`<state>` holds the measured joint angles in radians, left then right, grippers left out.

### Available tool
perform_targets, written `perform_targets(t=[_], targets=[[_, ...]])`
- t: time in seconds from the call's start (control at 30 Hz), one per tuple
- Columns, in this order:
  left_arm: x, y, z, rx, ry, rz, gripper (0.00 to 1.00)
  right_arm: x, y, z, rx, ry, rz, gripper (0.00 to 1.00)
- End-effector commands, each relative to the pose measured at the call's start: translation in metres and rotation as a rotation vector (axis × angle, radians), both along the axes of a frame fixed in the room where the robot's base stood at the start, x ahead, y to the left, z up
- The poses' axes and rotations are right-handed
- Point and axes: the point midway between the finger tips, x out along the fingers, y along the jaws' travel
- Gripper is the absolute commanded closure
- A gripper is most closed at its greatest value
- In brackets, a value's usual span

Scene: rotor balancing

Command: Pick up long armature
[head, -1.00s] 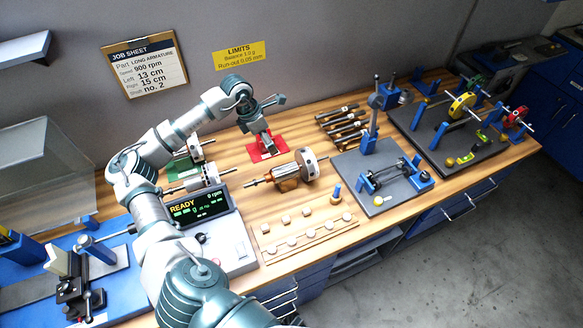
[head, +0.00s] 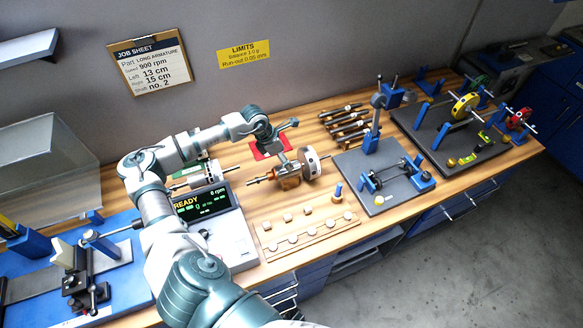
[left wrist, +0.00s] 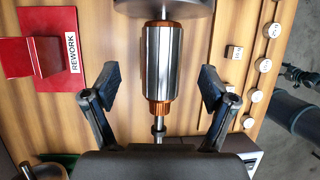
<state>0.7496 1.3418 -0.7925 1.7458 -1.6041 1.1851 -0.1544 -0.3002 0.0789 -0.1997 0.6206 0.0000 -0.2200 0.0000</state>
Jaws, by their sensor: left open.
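An armature (head: 288,181) with a steel core, copper windings and a large grey disc at its right end lies on the wooden bench in the head view. In the left wrist view the same armature (left wrist: 162,60) runs lengthwise between my fingers, its thin shaft pointing toward the palm. My left gripper (left wrist: 158,85) is open, with one finger on each side of the armature and a visible gap on both sides. In the head view my left gripper (head: 284,160) is just above and behind the armature, partly covering it. My right gripper is not in view.
A red REWORK stand (left wrist: 40,50) is close beside the left finger. Another armature (head: 205,180) lies behind the READY display unit (head: 208,215). Weights (head: 310,232) lie in front on a wooden strip. A grey fixture plate (head: 375,190) stands to the right.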

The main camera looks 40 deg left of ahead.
Motion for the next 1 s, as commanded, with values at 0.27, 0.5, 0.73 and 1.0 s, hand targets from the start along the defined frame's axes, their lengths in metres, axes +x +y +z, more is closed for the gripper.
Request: perform_targets(t=[0.27,0.5,0.73,1.0], targets=[[0.01,-0.009,-0.036,-0.002,0.003,-0.002,0.16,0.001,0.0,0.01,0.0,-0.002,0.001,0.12],[0.013,-0.01,-0.047,-0.002,0.002,0.0,0.16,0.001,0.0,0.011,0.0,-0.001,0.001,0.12],[0.013,-0.01,-0.046,-0.001,0.002,0.0,0.61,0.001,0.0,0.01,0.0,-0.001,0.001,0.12],[0.016,-0.01,-0.043,-0.002,-0.007,0.001,1.0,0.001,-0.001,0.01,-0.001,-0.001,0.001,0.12]])
